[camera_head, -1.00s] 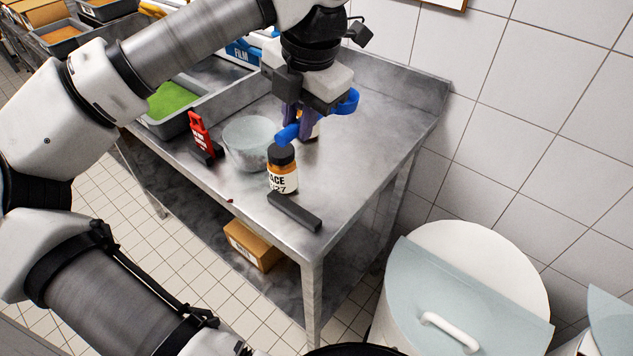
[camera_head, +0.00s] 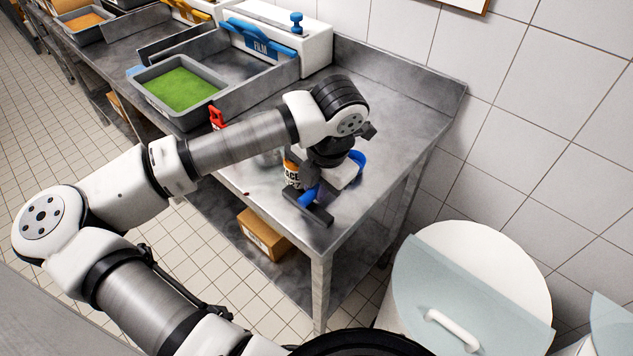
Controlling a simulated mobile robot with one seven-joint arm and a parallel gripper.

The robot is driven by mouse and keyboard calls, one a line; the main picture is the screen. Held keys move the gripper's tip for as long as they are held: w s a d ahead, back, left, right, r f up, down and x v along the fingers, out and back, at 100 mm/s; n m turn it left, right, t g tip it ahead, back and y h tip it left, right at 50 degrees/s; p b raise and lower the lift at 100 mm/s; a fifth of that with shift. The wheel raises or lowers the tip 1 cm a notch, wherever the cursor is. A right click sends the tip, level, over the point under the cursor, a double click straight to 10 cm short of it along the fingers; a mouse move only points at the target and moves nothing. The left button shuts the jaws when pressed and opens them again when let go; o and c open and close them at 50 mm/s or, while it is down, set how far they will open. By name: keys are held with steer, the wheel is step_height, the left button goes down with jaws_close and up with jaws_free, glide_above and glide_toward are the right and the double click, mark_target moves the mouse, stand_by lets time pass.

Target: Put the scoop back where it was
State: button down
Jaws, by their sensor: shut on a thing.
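My gripper (camera_head: 312,194) is shut on the blue scoop (camera_head: 357,161) near the front right corner of the steel table (camera_head: 395,135). Blue parts of the scoop show on both sides of the jaws; the rest is hidden by my gripper. The gripper is just right of the labelled bottle (camera_head: 291,174) and over the dark bar (camera_head: 316,213) on the table. I cannot tell whether the scoop touches the bar or the table.
A red-handled thing (camera_head: 217,117) stands left of my arm; the bowl is mostly hidden behind the arm. A green-filled tray (camera_head: 147,106) and a film box (camera_head: 285,45) sit further back. A white bin (camera_head: 510,265) with a translucent lid stands right of the table.

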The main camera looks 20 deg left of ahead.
steer(key=shift+f+b, duration=0.2)
steer(key=shift+b, duration=0.15)
steer(key=c, duration=1.6)
jaws_free()
steer(key=shift+r, duration=0.1)
steer(key=shift+r, duration=0.1)
steer(key=shift+r+p, duration=0.2)
steer(key=shift+p, duration=0.25)
steer(key=r, duration=0.3)
steer(key=d+r+b, duration=0.1)
steer(key=r, duration=0.3)
steer(key=d+r+b, duration=0.1)
steer(key=r, duration=0.3)
steer(key=shift+s+d+r, duration=0.15)
steer(key=shift+s+r, duration=0.1)
steer(key=shift+s, duration=0.15)
